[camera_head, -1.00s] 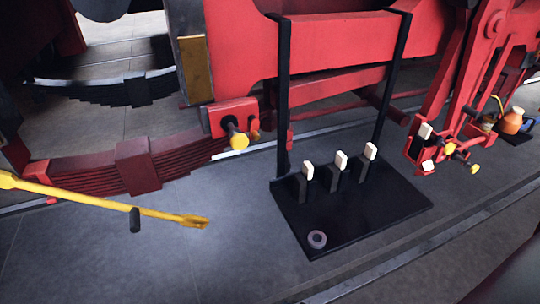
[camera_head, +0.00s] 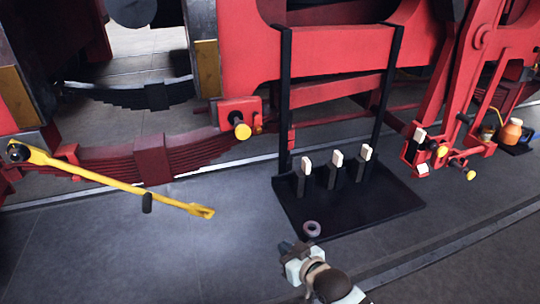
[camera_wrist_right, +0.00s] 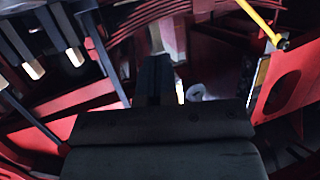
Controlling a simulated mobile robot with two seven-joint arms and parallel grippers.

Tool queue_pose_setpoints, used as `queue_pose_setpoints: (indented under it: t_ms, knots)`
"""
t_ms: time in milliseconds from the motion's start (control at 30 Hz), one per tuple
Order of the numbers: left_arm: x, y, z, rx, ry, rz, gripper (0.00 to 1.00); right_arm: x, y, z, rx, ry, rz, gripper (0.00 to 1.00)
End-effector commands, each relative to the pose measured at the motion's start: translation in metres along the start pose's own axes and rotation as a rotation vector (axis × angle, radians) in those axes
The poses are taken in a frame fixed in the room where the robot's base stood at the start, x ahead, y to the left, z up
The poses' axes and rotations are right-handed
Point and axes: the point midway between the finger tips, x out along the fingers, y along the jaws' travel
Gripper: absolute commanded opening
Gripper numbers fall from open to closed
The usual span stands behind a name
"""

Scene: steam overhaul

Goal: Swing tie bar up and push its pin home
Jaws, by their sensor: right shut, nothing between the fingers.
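The yellow tie bar (camera_head: 110,184) slants down to the right from a dark pivot at the far left, its forked end (camera_head: 203,211) low over the grey floor. A black grip sticks out of its underside. The red bracket (camera_head: 227,108) with the yellow-knobbed pin (camera_head: 242,131) is up and to the right of the fork, apart from it. My right gripper (camera_head: 288,248) is at the bottom centre, right of and below the fork, shut and empty; its dark fingers show in the right wrist view (camera_wrist_right: 155,80). My left gripper is out of view.
A black stand (camera_head: 372,215) with several pale-tipped posts is on the floor at centre. A red linkage (camera_head: 460,90) and an orange jar (camera_head: 512,131) are at right. Floor around the fork is clear.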

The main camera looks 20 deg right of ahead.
Motion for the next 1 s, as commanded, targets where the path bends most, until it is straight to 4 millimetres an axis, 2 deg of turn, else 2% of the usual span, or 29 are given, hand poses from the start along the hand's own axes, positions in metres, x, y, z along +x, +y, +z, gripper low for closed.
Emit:
queue_pose_setpoints:
  t_ms: [33,200,300,400,533,1000]
  knots:
    - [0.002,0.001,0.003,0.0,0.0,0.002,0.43,0.018,0.008,-0.038,-0.006,0.057,-0.002,0.0]
    - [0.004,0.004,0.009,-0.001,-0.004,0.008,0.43,0.05,0.026,-0.143,-0.013,0.19,-0.012,0.0]
    - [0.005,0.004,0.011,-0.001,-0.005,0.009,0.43,0.057,0.031,-0.19,-0.016,0.245,-0.019,0.0]
    - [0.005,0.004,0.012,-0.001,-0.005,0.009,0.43,0.06,0.035,-0.22,-0.018,0.28,-0.023,0.0]
    - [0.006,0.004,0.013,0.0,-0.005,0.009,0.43,0.062,0.036,-0.235,-0.018,0.297,-0.026,0.0]
    - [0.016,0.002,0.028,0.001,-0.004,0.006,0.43,0.097,0.035,-0.245,-0.018,0.297,-0.026,0.0]
